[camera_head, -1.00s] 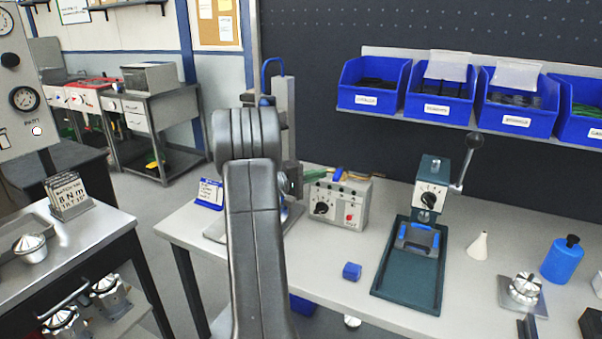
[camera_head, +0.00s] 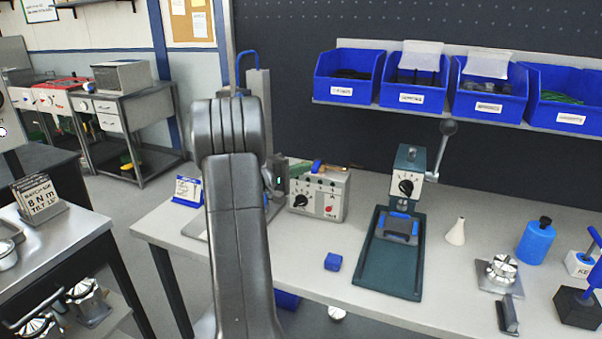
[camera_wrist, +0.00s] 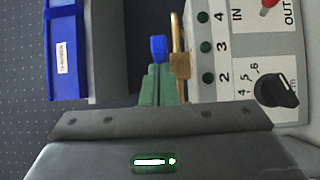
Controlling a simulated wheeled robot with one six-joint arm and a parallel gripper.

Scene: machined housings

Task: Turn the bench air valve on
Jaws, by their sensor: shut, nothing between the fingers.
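A small blue handle (camera_wrist: 158,48) beside a brass-coloured bar (camera_wrist: 180,55) looks like the bench air valve. In the head view the blue handle (camera_head: 318,166) shows at the top of a grey control box (camera_head: 322,192). My gripper (camera_wrist: 160,70) has its green fingers shut together and empty. Their tips are just short of the blue handle in the wrist view; I cannot tell whether they touch it. In the head view my arm hides part of the bench, and the fingertips are hard to make out. The valve's body is mostly hidden.
The control box carries a black knob (camera_wrist: 276,90) and a red part (camera_wrist: 270,4). Blue bins (camera_head: 415,97) hang above the bench.

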